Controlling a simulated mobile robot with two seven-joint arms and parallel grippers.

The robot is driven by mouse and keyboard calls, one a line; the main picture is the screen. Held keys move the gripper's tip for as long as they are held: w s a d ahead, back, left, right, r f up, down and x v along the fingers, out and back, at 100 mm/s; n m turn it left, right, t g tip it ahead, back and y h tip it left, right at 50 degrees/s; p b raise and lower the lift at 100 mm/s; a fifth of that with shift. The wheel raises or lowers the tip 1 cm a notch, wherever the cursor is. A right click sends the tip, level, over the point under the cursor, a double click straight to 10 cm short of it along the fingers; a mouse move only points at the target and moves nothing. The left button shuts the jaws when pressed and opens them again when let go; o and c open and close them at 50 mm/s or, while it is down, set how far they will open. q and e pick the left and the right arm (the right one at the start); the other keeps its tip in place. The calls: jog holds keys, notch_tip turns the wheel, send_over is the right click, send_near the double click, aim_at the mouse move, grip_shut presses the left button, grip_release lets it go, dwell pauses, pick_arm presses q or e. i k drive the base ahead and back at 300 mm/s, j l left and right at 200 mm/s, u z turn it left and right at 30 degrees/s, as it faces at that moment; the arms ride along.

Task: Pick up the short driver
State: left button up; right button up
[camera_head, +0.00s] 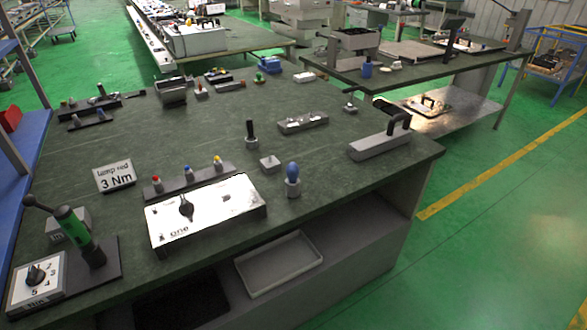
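No label marks any tool as the short driver, so I cannot tell for sure which it is. A tool with a short, rounded blue handle (292,171) stands upright in a small grey holder near the table's front edge. A thinner black-handled tool (250,130) stands upright in a grey holder behind it, to the left. A larger green and black driver (75,228) stands tilted on a dark base at the left front corner. Neither of my grippers is in view.
The dark green table (330,165) also holds a white panel box (218,205), a rack with red, blue and yellow pieces (187,182), a "3 Nm" sign (115,176) and a grey block with a black handle (380,145). A tray (278,262) lies on the shelf below.

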aim_at(292, 169)
jog(key=i+j+u, duration=0.2)
jog(key=j, duration=0.2)
jog(key=i+j+u, duration=0.15)
jog(key=j, duration=0.2)
jog(key=i+j+u, duration=0.2)
jog(key=i+j, duration=0.05)
jog(key=j, duration=0.1)
